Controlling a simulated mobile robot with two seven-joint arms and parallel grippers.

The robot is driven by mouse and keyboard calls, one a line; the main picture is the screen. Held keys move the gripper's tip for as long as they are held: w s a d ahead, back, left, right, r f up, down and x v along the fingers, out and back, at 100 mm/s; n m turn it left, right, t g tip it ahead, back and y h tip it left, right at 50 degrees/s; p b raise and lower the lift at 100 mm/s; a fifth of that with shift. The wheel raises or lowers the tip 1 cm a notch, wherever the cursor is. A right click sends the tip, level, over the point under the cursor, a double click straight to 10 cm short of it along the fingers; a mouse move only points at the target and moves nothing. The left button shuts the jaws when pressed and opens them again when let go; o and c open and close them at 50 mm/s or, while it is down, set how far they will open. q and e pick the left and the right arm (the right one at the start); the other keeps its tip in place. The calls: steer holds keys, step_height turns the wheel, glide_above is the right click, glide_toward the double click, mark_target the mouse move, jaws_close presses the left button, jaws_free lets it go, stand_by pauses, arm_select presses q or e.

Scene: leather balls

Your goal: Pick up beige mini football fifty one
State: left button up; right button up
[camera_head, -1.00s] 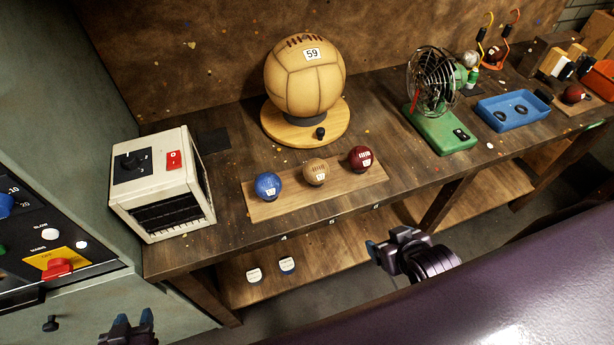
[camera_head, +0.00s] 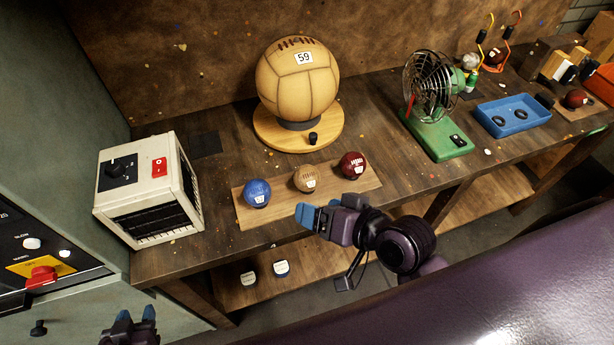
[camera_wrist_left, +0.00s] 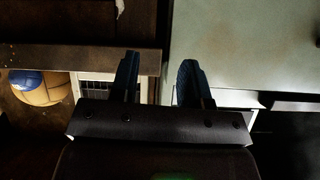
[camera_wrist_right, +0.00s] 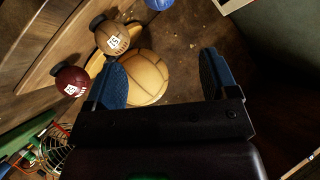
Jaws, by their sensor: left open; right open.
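The beige mini football (camera_head: 306,179) sits on a wooden board between a blue ball (camera_head: 257,193) and a dark red ball (camera_head: 353,165). In the right wrist view the beige mini football (camera_wrist_right: 112,38) shows a label that looks like 51, beyond and left of the fingers. My right gripper (camera_head: 318,216) is open and empty, in front of the board and just below the beige ball in the head view, apart from it. It also shows in the right wrist view (camera_wrist_right: 162,78). My left gripper (camera_head: 133,322) is open and empty at the bottom left, away from the balls.
The wooden board (camera_head: 285,206) lies on the workbench. Behind it stands a large ball (camera_head: 298,88) labelled 59 on a round base. A white heater box (camera_head: 150,190) is at left; a green fan (camera_head: 437,125) and blue tray (camera_head: 512,115) are at right.

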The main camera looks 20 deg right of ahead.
steer(key=w+a+r+m+t+h, duration=0.1)
steer(key=w+a+r+m+t, duration=0.2)
steer(key=r+m+t, duration=0.45)
steer(key=w+a+r+m+t+h, duration=0.1)
steer(key=w+a+r+m+t, duration=0.25)
steer(key=m, duration=0.65)
steer(key=m+g+h, duration=1)
steer(key=m+h, duration=0.2)
steer(key=m, duration=0.7)
glide_toward(304, 186)
steer(key=shift+w+a+r+n, duration=0.15)
steer(key=shift+w+n, duration=0.1)
steer(key=shift+w, duration=0.2)
steer(key=x, duration=0.5)
steer(key=shift+w+d+p, duration=0.25)
steer(key=shift+d+p, duration=0.05)
steer(key=shift+p, duration=0.05)
steer(key=shift+s+f+p+x, duration=0.15)
steer(key=shift+p+x, duration=0.1)
steer(key=shift+x, duration=0.95)
steer(key=shift+s+f+p+x, duration=0.1)
steer(key=shift+f+p+x, duration=0.1)
steer(key=shift+x, duration=1)
steer(key=shift+d, duration=0.1)
